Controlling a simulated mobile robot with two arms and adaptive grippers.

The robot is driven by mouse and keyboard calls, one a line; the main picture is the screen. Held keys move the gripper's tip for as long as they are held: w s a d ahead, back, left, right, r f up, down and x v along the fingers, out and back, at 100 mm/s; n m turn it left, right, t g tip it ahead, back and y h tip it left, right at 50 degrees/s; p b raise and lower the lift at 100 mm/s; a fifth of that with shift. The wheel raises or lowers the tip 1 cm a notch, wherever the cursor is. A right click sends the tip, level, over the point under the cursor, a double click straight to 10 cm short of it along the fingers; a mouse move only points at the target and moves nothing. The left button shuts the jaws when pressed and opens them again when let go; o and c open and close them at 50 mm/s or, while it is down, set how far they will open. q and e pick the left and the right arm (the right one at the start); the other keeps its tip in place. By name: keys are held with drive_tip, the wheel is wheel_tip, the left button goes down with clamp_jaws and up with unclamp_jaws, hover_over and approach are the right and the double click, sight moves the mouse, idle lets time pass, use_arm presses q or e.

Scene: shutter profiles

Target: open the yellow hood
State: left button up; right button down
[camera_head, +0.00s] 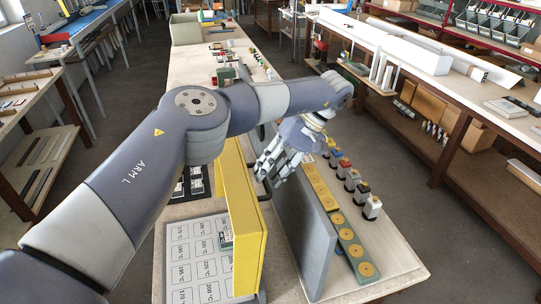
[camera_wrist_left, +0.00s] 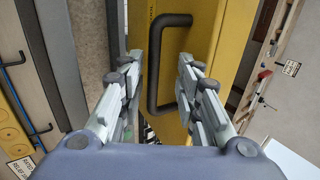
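The yellow hood (camera_head: 247,235) stands upright on the bench in the head view, its broad face turned left and a narrower face towards the front. A black bar handle (camera_head: 266,178) is on its right side, partly hidden by my left gripper (camera_head: 268,170). In the left wrist view the yellow hood (camera_wrist_left: 205,45) fills the middle, with the black handle (camera_wrist_left: 153,72) showing as a bracket. My left gripper (camera_wrist_left: 162,58) is open, its fingers on either side of the handle. I cannot tell whether they touch it. My right gripper is not in view.
A grey upright panel (camera_head: 305,235) stands close to the right of the hood, leaving a narrow gap. A sheet of temperature labels (camera_head: 197,265) lies left of the hood.

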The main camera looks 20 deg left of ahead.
use_arm(q)
wheel_tip(320, 180, up, 7)
drive_tip(key=shift+a+f, duration=0.15)
idle(0.6)
